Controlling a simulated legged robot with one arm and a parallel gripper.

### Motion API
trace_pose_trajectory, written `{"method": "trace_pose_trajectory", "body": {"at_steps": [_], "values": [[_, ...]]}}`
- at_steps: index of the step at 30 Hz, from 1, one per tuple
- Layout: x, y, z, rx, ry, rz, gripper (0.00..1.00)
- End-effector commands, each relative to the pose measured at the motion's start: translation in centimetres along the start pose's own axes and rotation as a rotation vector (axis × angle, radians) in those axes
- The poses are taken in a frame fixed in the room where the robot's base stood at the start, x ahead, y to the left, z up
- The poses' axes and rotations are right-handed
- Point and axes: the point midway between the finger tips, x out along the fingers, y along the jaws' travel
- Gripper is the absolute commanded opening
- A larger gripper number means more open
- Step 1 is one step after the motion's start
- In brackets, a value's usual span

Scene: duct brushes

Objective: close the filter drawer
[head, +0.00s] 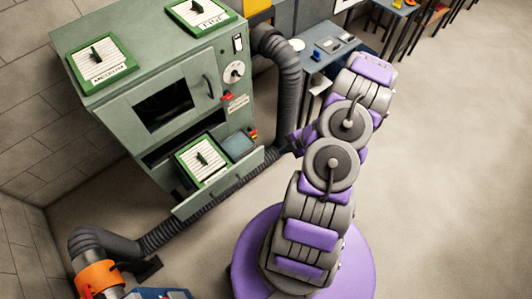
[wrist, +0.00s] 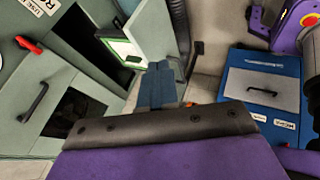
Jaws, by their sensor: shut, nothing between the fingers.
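The filter drawer (head: 222,182) stands pulled out from the lower part of the green cabinet (head: 150,150). A green-framed filter (head: 201,158) and a blue-grey pad (head: 238,146) lie in it. In the wrist view the drawer's pale green panel (wrist: 152,28) and the edge of the filter (wrist: 119,44) show at top centre. My gripper (head: 287,147) is to the right of the drawer in the head view, mostly hidden by my arm.
A ribbed duct (head: 190,218) runs along the floor in front of the cabinet, and another hose (head: 287,75) hangs at its right. A blue box (wrist: 262,85) is at the right in the wrist view. Tables (head: 322,52) stand behind. The floor at right is clear.

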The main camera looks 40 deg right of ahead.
Motion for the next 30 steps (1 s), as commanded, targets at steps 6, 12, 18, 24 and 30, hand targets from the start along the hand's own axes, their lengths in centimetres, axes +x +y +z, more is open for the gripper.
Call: {"method": "trace_pose_trajectory", "body": {"at_steps": [6,12,18,24,30], "values": [[1.1,-1.2,0.8,0.081,-0.01,-0.001,0.0],[4.2,-1.2,0.9,0.079,-0.008,-0.002,0.0],[8.2,-1.3,0.8,0.077,-0.006,-0.004,0.0],[10.9,-0.2,1.1,0.07,-0.012,-0.001,0.0],[11.7,1.6,1.2,0.073,-0.013,-0.001,0.0]]}}
